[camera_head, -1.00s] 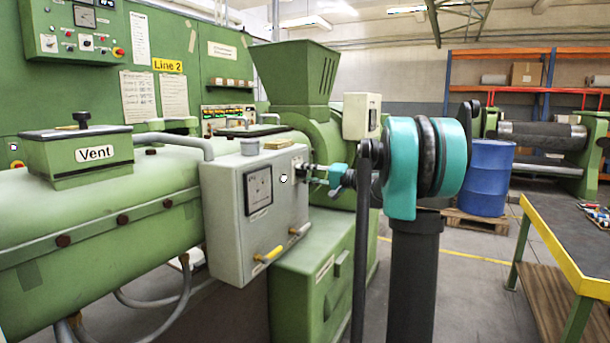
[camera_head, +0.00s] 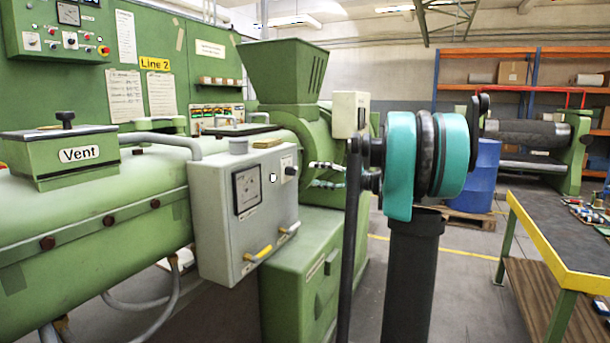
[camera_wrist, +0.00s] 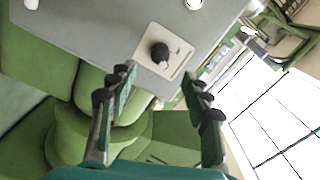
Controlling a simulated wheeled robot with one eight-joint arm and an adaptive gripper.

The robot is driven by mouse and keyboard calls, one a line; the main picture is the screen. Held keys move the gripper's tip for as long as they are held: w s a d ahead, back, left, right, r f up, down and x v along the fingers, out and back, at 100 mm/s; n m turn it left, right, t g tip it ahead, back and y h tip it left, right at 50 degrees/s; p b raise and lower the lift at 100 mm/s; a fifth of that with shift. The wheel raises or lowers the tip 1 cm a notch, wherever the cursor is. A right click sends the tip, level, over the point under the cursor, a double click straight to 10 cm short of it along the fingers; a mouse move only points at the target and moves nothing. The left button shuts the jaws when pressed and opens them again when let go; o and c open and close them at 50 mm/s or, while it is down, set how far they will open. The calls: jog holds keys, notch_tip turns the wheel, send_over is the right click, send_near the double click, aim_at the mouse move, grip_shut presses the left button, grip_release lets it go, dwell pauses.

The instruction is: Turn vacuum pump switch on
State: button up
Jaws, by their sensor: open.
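The switch is a black round knob (camera_head: 291,171) on a pale plate, on the right end of a grey control box (camera_head: 216,220). In the wrist view the knob (camera_wrist: 159,53) sits on its white plate (camera_wrist: 170,64), beyond and roughly between my fingertips. My gripper (camera_wrist: 158,75) is open and empty, its two dark-tipped teal fingers spread. In the head view my gripper (camera_head: 313,174) is just right of the knob, with a small gap. Part of it is hidden behind my arm. I cannot tell which setting the knob points to.
The grey box carries a gauge (camera_head: 247,190), a small white light (camera_head: 273,178) and yellow-handled valves (camera_head: 258,254) below. A green extruder with a hopper (camera_head: 289,75) stands behind. A workbench (camera_head: 560,235) and a blue barrel (camera_head: 481,180) are to the right, with open floor between.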

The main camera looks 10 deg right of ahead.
jog(key=shift+v, duration=1.45)
